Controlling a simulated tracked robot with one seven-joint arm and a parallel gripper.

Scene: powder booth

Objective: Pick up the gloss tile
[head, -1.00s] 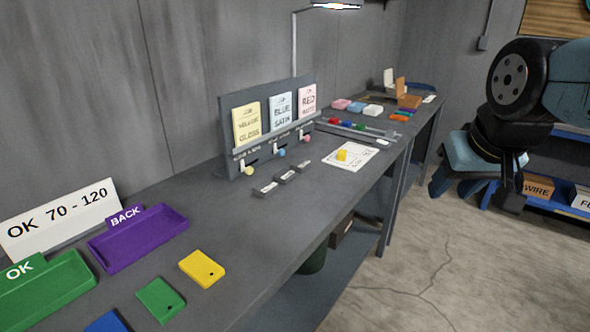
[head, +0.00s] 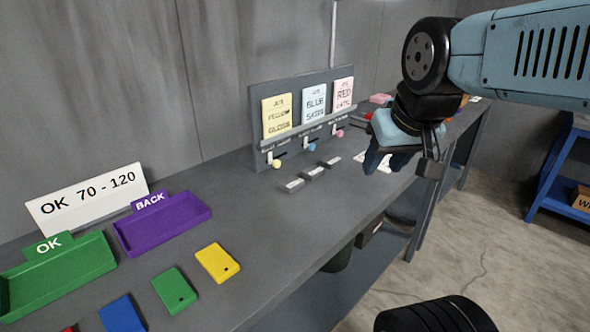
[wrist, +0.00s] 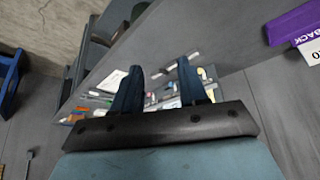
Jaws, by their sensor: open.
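A yellow tile (head: 217,263) with a small dark hole lies flat on the grey bench, right of a green tile (head: 174,290) and a blue tile (head: 122,313). A yellow card (head: 277,116) on the rack reads "YELLOW GLOSS"; no tile bears a readable word. My gripper (head: 376,162) is over the bench's right part, well beyond the yellow tile, above a white sheet that it partly hides. In the wrist view my gripper (wrist: 160,85) has its two blue fingers apart with nothing between them, and no loose tile shows clearly near them.
A green OK tray (head: 60,268) and a purple BACK tray (head: 162,225) stand at the left, before an OK 70 - 120 sign (head: 88,201). The card rack (head: 305,120) with knobs stands at the back.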

